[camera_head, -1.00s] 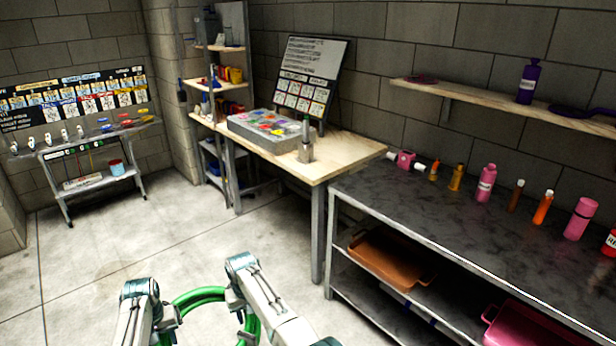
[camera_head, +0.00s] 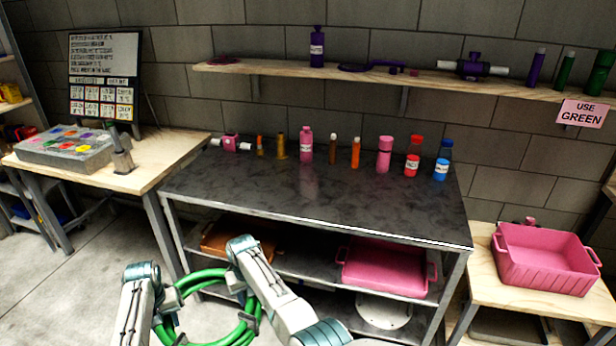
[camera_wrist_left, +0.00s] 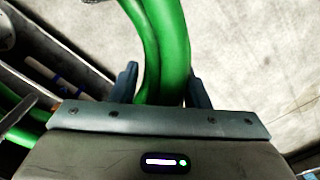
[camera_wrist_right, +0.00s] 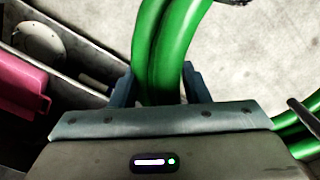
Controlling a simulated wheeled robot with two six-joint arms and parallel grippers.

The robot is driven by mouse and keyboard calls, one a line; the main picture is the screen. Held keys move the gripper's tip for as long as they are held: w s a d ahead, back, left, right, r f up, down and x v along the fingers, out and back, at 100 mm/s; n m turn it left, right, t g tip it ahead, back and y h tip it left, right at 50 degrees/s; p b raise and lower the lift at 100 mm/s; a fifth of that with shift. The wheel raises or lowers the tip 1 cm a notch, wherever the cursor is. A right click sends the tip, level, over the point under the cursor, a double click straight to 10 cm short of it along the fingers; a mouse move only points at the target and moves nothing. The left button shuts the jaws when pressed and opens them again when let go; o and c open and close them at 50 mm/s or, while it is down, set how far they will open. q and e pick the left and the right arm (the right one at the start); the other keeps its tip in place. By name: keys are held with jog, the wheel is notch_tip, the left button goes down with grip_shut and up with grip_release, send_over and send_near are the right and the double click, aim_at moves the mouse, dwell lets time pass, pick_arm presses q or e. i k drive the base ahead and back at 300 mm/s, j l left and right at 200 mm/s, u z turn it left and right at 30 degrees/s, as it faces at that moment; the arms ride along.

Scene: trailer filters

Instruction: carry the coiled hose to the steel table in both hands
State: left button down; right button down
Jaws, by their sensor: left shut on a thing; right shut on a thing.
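The green coiled hose (camera_head: 204,339) hangs between my two grippers at the bottom of the head view, in front of the steel table. My left gripper (camera_head: 170,304) is shut on its left side; the green hose (camera_wrist_left: 162,50) passes between the fingers in the left wrist view. My right gripper (camera_head: 236,284) is shut on its right side; the hose (camera_wrist_right: 172,45) fills the jaws in the right wrist view. The steel table (camera_head: 330,205) has a dark top, mostly bare at the front. The bottom of the coil is cut off by the frame.
Several bottles, including a pink one (camera_head: 306,145), line the table's back edge. A brown tray (camera_head: 222,243) and a pink tray (camera_head: 386,268) sit on its shelf. A wooden table (camera_head: 150,165) stands left, a pink crate (camera_head: 545,262) right. A wall shelf (camera_head: 300,68) runs above.

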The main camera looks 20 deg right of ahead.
aim_at(321, 195)
jog(key=z, duration=0.9)
